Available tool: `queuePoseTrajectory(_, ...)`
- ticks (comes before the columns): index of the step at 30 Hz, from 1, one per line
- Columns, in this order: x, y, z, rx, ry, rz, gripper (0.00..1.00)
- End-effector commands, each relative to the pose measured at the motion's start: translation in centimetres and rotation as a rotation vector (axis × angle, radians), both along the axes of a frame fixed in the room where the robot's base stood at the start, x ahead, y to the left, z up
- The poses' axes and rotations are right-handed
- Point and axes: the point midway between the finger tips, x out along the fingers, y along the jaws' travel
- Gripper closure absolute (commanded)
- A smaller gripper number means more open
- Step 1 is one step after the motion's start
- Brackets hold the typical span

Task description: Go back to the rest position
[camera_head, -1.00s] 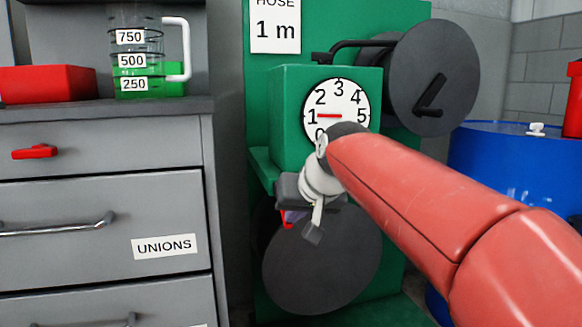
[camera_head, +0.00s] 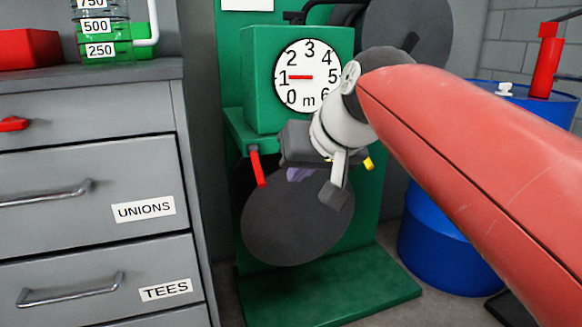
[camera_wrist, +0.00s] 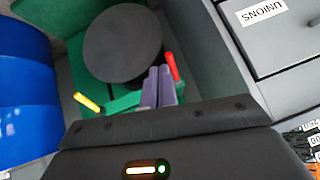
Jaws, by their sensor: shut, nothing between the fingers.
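My gripper (camera_head: 300,173) is in front of the green hose machine (camera_head: 245,60), below its dial. In the wrist view its purple fingers (camera_wrist: 159,86) are together with nothing between them. The dial (camera_head: 308,76) shows a red needle at about 1 m. A red lever (camera_head: 257,166) stands left of my gripper, and it also shows just right of the fingertips in the wrist view (camera_wrist: 172,66). A yellow-tipped piece (camera_head: 369,163) shows right of my gripper. The lower dark disc (camera_head: 295,222) is partly hidden behind my gripper.
A grey drawer cabinet (camera_head: 90,152) stands at left, with a green-filled jug (camera_head: 105,47) and a red box (camera_head: 28,48) on top. A blue drum (camera_head: 430,235) stands at right with a red item (camera_head: 546,65) on it. Floor shows around the green base.

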Motion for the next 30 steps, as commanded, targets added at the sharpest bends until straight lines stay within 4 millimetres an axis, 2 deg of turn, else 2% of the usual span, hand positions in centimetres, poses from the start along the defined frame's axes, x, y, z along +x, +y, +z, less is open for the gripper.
queuePoseTrajectory(8, -0.1, -0.1, 0.0, -0.001, 0.000, -0.002, 1.00)
queuePoseTrajectory(11, -0.9, -0.9, -0.4, -0.015, 0.014, -0.020, 1.00)
queuePoseTrajectory(14, -3.1, -2.9, -1.9, -0.051, 0.049, -0.063, 1.00)
queuePoseTrajectory(19, -8.8, -7.1, -6.7, -0.135, 0.135, -0.159, 1.00)
queuePoseTrajectory(24, -13.7, -9.8, -11.5, -0.201, 0.206, -0.221, 1.00)
queuePoseTrajectory(27, -15.3, -10.6, -13.3, -0.221, 0.228, -0.239, 1.00)
queuePoseTrajectory(30, -15.9, -10.9, -14.1, -0.230, 0.236, -0.245, 1.00)
